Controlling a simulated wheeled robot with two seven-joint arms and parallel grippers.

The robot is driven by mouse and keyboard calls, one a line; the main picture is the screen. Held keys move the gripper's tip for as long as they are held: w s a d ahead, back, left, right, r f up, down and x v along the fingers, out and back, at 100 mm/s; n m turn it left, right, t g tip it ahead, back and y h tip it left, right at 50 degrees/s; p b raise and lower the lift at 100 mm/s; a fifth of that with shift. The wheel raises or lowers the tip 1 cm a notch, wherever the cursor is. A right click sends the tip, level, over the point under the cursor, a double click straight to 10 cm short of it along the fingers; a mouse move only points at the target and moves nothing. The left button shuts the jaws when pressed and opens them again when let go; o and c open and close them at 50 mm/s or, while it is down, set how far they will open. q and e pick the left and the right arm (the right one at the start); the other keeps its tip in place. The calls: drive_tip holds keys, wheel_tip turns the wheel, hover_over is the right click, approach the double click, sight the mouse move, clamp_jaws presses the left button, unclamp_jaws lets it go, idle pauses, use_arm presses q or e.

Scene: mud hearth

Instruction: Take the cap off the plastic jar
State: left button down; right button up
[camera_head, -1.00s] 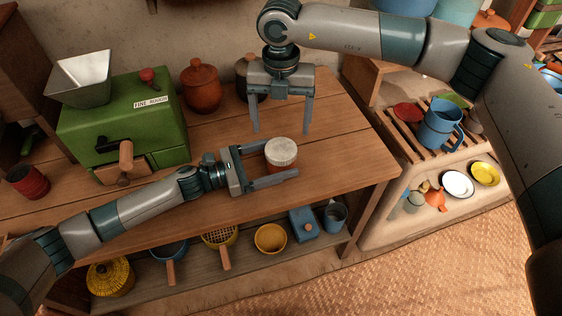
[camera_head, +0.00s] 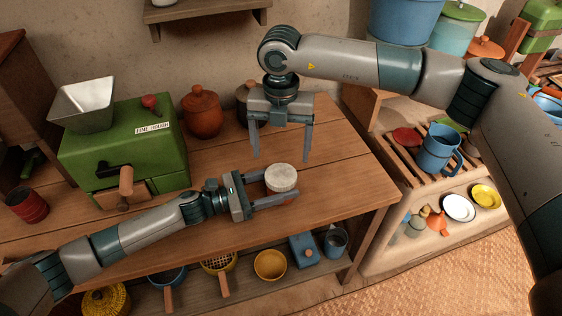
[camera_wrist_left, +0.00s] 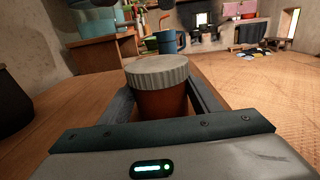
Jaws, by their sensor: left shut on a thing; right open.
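The plastic jar (camera_wrist_left: 162,104) has a reddish-brown body and a pale grey ribbed cap (camera_head: 281,176), which is on top of it; the cap also shows in the left wrist view (camera_wrist_left: 156,69). The jar stands upright on the wooden table (camera_head: 330,168). My left gripper (camera_head: 277,188) is shut on the jar's body, one finger on each side, below the cap. In the head view the cap and the fingers hide most of the body. My right gripper (camera_head: 281,156) is open and empty, pointing down just above and behind the cap.
A green mill (camera_head: 125,150) with a metal hopper stands at the left of the table. A lidded clay pot (camera_head: 202,113) stands at the back. A slatted rack with a blue jug (camera_head: 438,148) is to the right. The table right of the jar is clear.

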sight(281, 174)
drive_tip(key=m, duration=0.7)
drive_tip(key=shift+a, duration=0.1)
drive_tip(key=m, duration=0.5)
drive_tip(key=shift+m, duration=0.4)
drive_tip(key=shift+f, duration=0.15)
drive_tip(key=shift+f, duration=3.9)
drive_tip(key=c, duration=1.1)
